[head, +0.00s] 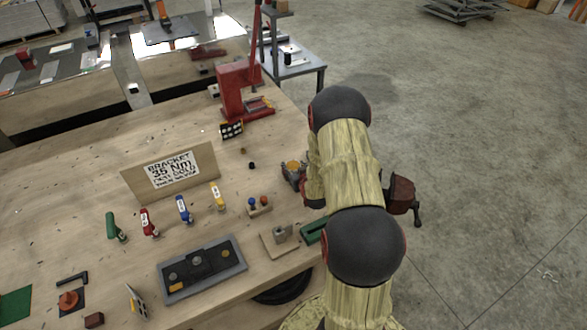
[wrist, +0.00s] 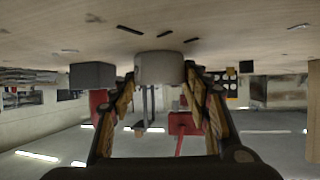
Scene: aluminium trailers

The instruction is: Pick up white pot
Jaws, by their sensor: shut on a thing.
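The white pot (wrist: 158,67) is a short, rounded off-white thing in the upper middle of the wrist view, which is upside down. My gripper (wrist: 160,78) is shut on it, with one yellow-and-black finger at each side. The pot is at or very close to the wooden table top; I cannot tell if it is lifted. In the head view my gripper (head: 293,172) is low over the right part of the table, partly hidden by my arm. I cannot clearly make out the pot there.
A red press (head: 238,92) stands behind my gripper at the table's back right. A sign board (head: 170,173), several coloured-handled tools and a dark tray (head: 202,270) lie to the left. A small block with red and blue knobs (head: 259,207) is close by. Open floor lies to the right.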

